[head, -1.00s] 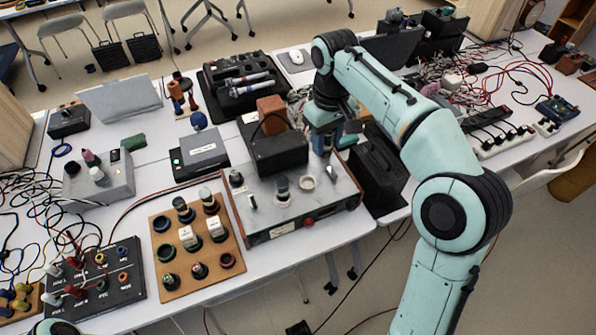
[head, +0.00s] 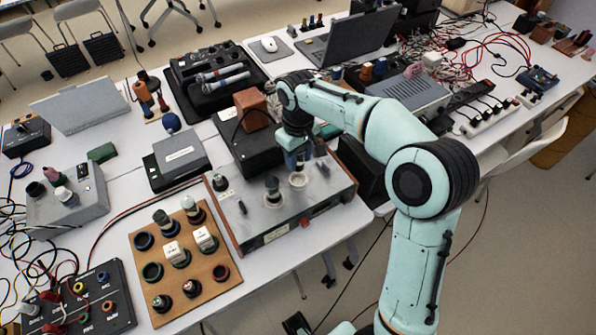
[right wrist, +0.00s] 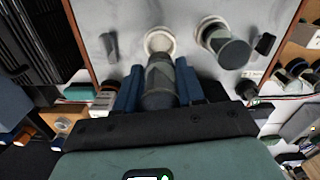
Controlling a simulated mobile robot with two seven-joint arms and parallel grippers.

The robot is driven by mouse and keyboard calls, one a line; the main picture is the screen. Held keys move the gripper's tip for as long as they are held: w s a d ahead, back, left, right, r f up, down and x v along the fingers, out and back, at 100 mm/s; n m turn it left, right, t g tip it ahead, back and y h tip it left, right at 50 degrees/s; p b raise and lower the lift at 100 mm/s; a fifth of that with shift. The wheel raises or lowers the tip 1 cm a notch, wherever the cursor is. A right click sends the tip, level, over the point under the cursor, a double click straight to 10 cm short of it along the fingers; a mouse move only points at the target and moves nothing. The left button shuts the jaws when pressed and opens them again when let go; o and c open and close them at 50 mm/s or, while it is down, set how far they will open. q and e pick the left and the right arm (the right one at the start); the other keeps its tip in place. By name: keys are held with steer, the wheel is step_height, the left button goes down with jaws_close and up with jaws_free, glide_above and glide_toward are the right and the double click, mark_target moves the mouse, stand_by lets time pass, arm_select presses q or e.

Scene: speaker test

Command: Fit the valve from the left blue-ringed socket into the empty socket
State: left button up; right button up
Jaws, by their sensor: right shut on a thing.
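My right gripper (head: 297,158) is above the grey metal box, just over its white-ringed empty socket (head: 298,180). In the right wrist view its blue fingers (right wrist: 158,92) are shut on a dark grey-green valve (right wrist: 160,76). The valve's far end points at the white ring (right wrist: 159,41) and partly covers it; I cannot tell whether they touch. My left gripper is not in view.
Another valve (head: 272,188) stands on the metal box (head: 252,215) close left of the empty socket; it also shows in the right wrist view (right wrist: 224,47). A black box (head: 243,150) stands behind. More valves and two white-topped pieces (head: 172,251) sit on the board.

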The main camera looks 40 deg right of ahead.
mark_target(298, 169)
steer(key=shift+f+b, duration=0.3)
steer(key=shift+f, duration=2.5)
steer(key=shift+f, duration=0.15)
steer(key=shift+f, duration=0.25)
steer(key=o, duration=1.1)
steer(key=shift+c, duration=0.2)
steer(key=shift+r, duration=0.1)
steer(key=shift+r, duration=0.35)
step_height(298, 169, up, 12)
steer(key=shift+f+p, duration=0.1)
steer(key=shift+p, duration=0.95)
